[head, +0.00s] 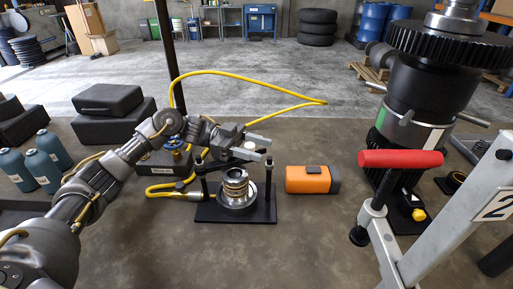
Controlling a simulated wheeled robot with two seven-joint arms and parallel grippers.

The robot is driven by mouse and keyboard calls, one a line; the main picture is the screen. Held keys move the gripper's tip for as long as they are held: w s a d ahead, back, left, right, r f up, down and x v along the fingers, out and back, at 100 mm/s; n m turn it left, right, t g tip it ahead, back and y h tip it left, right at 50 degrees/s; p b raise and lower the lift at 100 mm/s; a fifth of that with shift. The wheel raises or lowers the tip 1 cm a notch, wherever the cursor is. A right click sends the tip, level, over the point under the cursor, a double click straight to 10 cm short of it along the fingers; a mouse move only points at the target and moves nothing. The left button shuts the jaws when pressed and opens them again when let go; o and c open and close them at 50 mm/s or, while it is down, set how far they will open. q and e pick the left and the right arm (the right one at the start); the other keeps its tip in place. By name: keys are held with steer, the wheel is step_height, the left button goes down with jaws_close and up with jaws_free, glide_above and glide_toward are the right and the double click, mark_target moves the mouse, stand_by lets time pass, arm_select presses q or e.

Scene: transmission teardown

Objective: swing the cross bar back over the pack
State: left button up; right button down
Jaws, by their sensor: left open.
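The pack (236,185), a stack of metal and brass-coloured rings, stands on a black base plate (210,213) in the head view. A dark post rises on each side of it. My left gripper (269,148) is above the pack and slightly right, its two pale fingers apart and pointing right. A small pale round piece (250,146) shows between the fingers; I cannot tell whether they touch it. My right gripper is out of view.
An orange and black block (308,179) lies right of the base plate. A red-handled stand (400,158) and a tall geared transmission (430,90) stand at the right. A yellow hose (240,75) loops behind my arm. The front floor is clear.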

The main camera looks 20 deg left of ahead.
mark_target(245, 145)
arm_select(q)
steer(key=shift+w+a+f, duration=0.1)
steer(key=shift+a, duration=0.2)
steer(key=a+b, duration=0.3)
steer(key=a, duration=0.3)
steer(key=shift+w+a, duration=0.1)
steer(key=shift+w, duration=0.1)
steer(key=shift+a+b, duration=0.3)
steer(key=shift+a, duration=0.05)
